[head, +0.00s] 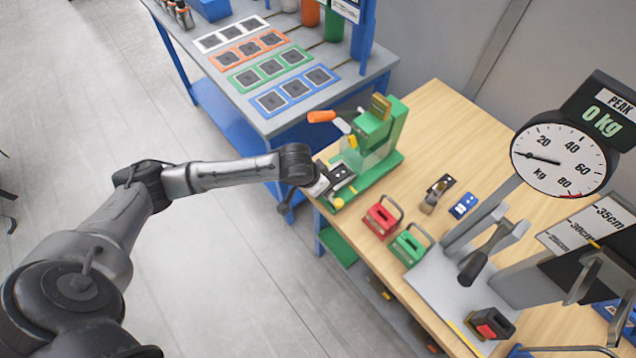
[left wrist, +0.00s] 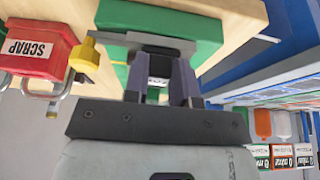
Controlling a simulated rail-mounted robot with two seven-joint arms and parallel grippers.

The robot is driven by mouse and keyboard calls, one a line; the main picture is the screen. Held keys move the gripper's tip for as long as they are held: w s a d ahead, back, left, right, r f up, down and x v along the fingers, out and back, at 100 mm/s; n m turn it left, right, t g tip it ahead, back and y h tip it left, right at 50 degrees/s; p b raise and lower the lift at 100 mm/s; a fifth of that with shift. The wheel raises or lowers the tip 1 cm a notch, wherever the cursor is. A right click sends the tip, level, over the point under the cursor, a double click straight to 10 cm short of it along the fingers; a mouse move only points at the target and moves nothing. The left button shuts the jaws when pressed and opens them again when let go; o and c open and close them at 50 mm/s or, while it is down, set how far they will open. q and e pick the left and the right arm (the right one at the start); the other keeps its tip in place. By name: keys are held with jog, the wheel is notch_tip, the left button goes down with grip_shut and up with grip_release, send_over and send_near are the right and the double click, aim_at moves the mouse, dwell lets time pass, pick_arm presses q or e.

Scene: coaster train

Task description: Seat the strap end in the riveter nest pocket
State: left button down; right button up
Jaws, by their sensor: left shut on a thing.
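The green riveter (head: 378,140) stands at the far left corner of the wooden bench, with an orange-handled lever. My left gripper (head: 326,184) is at the riveter's front edge, beside a dark piece with light dots (head: 341,174), which looks like the strap end. In the left wrist view, the fingers of my left gripper (left wrist: 159,88) are shut on a small part with a white label (left wrist: 158,72), likely the strap. A dark grey bar (left wrist: 150,42) lies just beyond the fingertips, before the green base (left wrist: 180,22). The nest pocket is hidden, so I cannot tell whether the strap is seated.
A red bin (head: 381,217) and a green bin (head: 408,245) stand right of the riveter. The scale with a dial (head: 560,160) is farther right. A yellow knob (left wrist: 85,55) sits close left of the fingers. A blue-legged table (head: 222,75) stands behind.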

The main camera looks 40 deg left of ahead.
pick_arm(q)
jog(key=c, duration=1.4)
grip_release()
jog(key=o, duration=0.5)
jog(key=shift+c, duration=0.2)
jog(key=d+p+v, duration=0.1)
jog(key=p+v, duration=0.1)
jog(key=v, duration=1)
jog(key=s+d+f+m+h, duration=0.2)
jog(key=s+d+f, duration=0.6)
jog(key=d, duration=0.1)
jog(key=s+f+n+y, duration=0.1)
jog(key=s+f, duration=0.1)
jog(key=s, duration=0.5)
jog(key=s+a+f+y, duration=0.1)
jog(key=s+f, duration=0.2)
jog(key=s, duration=0.3)
jog(key=shift+s+n+g, duration=0.4)
